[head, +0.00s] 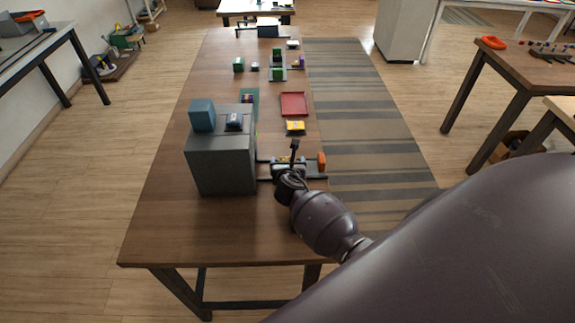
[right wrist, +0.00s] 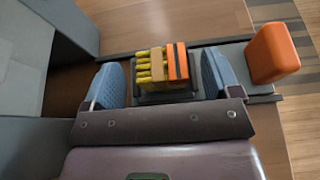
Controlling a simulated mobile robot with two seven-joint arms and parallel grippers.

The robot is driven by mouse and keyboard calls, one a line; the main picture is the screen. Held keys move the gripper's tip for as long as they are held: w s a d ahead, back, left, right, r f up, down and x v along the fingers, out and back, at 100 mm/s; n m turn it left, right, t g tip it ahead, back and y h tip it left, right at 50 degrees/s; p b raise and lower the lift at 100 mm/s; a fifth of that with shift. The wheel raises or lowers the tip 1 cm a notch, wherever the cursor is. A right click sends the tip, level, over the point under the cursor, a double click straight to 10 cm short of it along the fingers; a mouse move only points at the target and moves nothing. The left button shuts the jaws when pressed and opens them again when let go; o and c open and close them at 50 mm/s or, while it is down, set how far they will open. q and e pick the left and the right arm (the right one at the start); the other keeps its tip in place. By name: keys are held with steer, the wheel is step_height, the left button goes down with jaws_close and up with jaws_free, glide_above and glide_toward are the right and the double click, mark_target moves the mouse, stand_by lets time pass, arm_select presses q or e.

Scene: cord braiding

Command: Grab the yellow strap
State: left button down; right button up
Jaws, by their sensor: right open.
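In the right wrist view, yellow strips (right wrist: 143,68) lie side by side with a tan-yellow strip (right wrist: 157,64) and orange strips (right wrist: 178,64) on a small dark holder (right wrist: 165,97). Which of them is the yellow strap I cannot tell for certain. My right gripper (right wrist: 162,76) is open, its two blue-padded fingers on either side of this bundle, with gaps to both pads. In the head view, my right gripper (head: 291,168) is over the near right part of the long table and hides most of the holder. My left gripper is not in view.
An orange block (right wrist: 272,52) stands right of the fingers, also seen in the head view (head: 321,161). A large grey box (head: 220,165) with a blue block (head: 202,115) on top stands to the left. A red tray (head: 293,103) lies farther back. The near tabletop (head: 215,235) is clear.

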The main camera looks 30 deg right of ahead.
steer(key=c, duration=1.1)
